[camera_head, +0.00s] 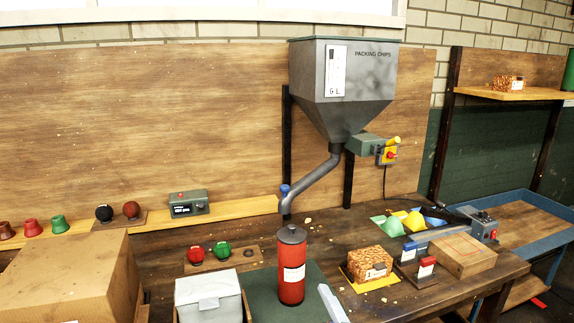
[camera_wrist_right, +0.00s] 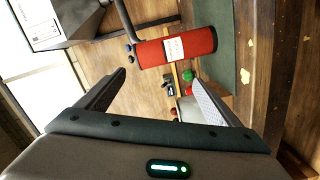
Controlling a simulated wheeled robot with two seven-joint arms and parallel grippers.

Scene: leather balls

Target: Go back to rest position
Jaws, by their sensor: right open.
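My right gripper (camera_wrist_right: 158,80) is open in the right wrist view, with nothing between its fingers. A red canister (camera_wrist_right: 190,46) with a white label lies beyond the fingertips in that view, apart from them. In the head view the red canister (camera_head: 291,272) stands upright with a grey lid on a green mat (camera_head: 262,300), below the hopper spout. A pale, slim piece at the bottom edge of the head view, right of the canister, may be part of my right gripper; I cannot tell. My left gripper is in neither view.
A grey hopper (camera_head: 342,85) hangs over the bench. Red (camera_head: 195,254) and green (camera_head: 223,249) balls sit on a wooden holder. A cardboard box (camera_head: 70,275), grey-lidded box (camera_head: 208,297), patterned block (camera_head: 370,262) and wooden box (camera_head: 461,256) stand around. A blue-edged tray (camera_head: 520,218) is at right.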

